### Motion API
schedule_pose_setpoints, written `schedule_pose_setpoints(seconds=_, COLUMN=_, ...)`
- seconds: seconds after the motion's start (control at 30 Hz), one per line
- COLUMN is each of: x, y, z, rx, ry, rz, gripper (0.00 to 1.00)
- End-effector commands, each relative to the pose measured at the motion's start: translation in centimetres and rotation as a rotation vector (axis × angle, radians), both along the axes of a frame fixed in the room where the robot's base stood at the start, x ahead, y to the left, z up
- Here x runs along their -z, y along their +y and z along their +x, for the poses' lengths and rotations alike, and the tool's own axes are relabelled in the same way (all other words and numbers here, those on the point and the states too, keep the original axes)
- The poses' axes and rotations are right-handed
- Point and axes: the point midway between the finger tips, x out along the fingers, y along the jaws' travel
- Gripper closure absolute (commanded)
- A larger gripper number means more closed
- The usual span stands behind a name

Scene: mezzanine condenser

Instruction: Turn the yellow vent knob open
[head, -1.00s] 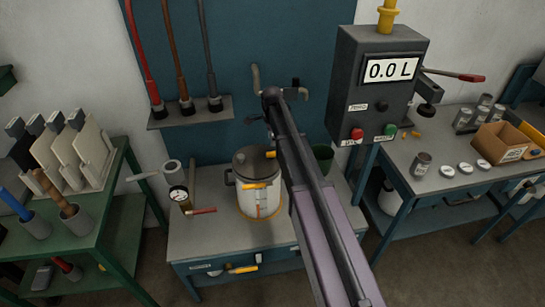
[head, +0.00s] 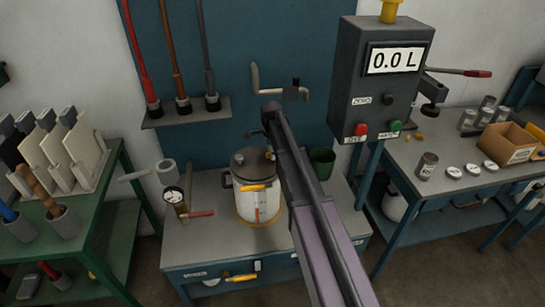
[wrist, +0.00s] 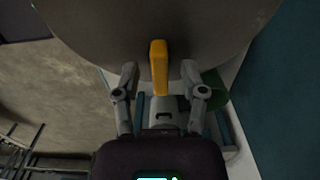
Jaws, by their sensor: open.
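The yellow vent knob (wrist: 159,66) is a narrow upright bar near the rim of a round grey lid (wrist: 85,22) in the wrist view. My gripper (wrist: 159,73) is open, with one finger on each side of the knob in the wrist picture. Gaps show on both sides, and I see no contact. In the head view the fingers are mostly hidden behind my arm.
The pot stands on a grey bench (head: 215,250). A gauge (head: 173,197) with a red lever is to its left, a green bucket (head: 322,162) to its right. A yellow-handled drawer is below.

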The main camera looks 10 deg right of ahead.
Motion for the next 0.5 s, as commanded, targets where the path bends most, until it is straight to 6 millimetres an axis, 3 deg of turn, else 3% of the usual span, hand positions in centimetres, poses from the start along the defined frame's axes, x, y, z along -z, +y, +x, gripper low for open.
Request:
schedule_pose_setpoints(seconds=0.43, x=0.37, y=0.07, z=0.0, rx=-0.001, ry=0.0, rz=0.0, gripper=0.46)
schedule_pose_setpoints(seconds=0.47, x=0.37, y=0.08, z=0.0, rx=-0.001, ry=0.0, rz=0.0, gripper=0.49)
schedule_pose_setpoints(seconds=0.5, x=0.37, y=0.08, z=0.0, rx=-0.001, ry=0.0, rz=0.0, gripper=0.61)
